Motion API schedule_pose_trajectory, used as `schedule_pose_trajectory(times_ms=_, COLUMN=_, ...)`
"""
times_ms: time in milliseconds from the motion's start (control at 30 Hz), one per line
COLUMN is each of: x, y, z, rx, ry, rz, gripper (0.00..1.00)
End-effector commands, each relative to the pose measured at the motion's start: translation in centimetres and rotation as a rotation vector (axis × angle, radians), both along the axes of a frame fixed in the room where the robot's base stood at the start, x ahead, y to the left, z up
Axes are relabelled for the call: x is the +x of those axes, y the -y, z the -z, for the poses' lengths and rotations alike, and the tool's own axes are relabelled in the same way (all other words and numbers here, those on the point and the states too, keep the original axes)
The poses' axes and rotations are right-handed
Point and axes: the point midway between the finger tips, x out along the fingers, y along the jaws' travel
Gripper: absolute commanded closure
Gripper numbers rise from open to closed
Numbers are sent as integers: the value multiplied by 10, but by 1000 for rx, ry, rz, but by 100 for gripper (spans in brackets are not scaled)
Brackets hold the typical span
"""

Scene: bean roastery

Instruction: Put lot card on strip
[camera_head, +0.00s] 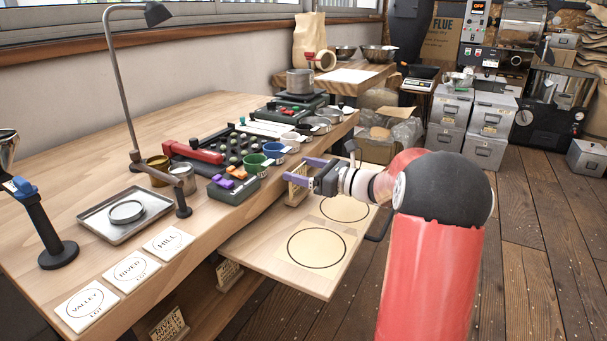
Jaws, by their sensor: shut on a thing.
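My gripper (294,170), with purple fingers, is over the pull-out board at the table's right edge. It is shut on a small cream lot card (297,190), which stands roughly upright; its print is too small to read and the fingers partly cover it. Two similar cards are lower down: one (229,275) below the pull-out board and one (169,325) near the bottom edge, with partly readable lettering. A pale strip (262,127) lies behind the black rack; I cannot tell whether it is the task's strip.
White tiles marked VALLEY (86,305), RIVER (131,270) and HILL (168,243) lie along the front edge. The pull-out board (285,273) has two ringed circles and is otherwise bare. Cups (250,165), a black rack (215,152) and a lamp (122,85) crowd the table.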

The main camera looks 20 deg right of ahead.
Motion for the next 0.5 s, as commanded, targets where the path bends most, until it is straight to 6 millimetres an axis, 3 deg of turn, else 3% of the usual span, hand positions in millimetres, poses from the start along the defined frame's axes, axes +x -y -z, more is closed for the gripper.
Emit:
schedule_pose_trajectory(times_ms=467, x=0, y=0, z=12, rx=-1, ry=1, rz=-1, gripper=57)
schedule_pose_trajectory(times_ms=500, x=0, y=0, z=11, rx=-1, ry=1, rz=-1, gripper=19)
